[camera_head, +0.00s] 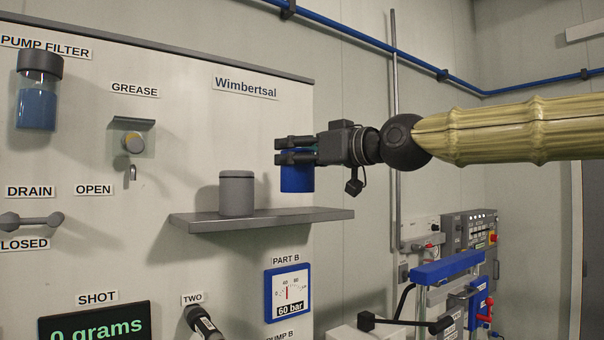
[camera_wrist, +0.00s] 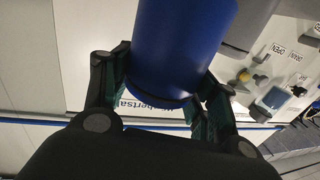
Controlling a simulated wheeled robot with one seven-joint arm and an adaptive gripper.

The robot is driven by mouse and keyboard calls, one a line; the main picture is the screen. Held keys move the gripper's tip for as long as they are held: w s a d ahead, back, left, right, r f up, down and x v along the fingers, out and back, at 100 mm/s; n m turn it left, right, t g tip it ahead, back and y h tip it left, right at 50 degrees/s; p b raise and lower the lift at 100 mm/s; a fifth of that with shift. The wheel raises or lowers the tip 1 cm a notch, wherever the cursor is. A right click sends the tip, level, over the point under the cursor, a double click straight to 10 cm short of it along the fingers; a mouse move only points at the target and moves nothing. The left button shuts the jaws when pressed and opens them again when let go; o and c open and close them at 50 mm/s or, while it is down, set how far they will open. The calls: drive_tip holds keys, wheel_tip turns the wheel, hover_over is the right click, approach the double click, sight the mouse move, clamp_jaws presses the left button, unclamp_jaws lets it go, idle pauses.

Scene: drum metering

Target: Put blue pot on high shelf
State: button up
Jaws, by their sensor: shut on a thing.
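The blue pot (camera_head: 297,181) is upright between the fingers of my gripper (camera_head: 285,150), which is shut on it. In the head view the pot is at the right part of the grey shelf (camera_head: 275,220), its lower end just above or at the shelf top; I cannot tell whether it touches. In the wrist view the blue pot (camera_wrist: 178,45) fills the upper middle, with the fingers of my gripper (camera_wrist: 160,90) on both sides of it. The pot's upper part is hidden behind the fingers in the head view.
A grey lidded pot (camera_head: 237,194) stands on the shelf to the left of the blue pot. The panel behind carries a pump filter (camera_head: 38,95), a grease fitting (camera_head: 132,143) and a pressure gauge (camera_head: 288,292). A blue-topped stand (camera_head: 448,266) is at the lower right.

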drive_tip(key=shift+w, duration=0.95)
drive_tip(key=shift+w+d+r+p, duration=0.3)
drive_tip(key=shift+w+p, duration=0.15)
drive_tip(key=shift+p, duration=0.35)
drive_tip(key=w+f+p, duration=0.1)
drive_tip(key=w+p, duration=0.2)
drive_tip(key=w, duration=0.3)
drive_tip(key=shift+w+d, duration=0.2)
drive_tip(key=shift+d, duration=0.05)
wheel_tip(320, 180, down, 2)
drive_tip(key=shift+f+p, duration=0.2)
drive_tip(key=shift+p, duration=0.9)
drive_tip(key=shift+f, duration=0.6)
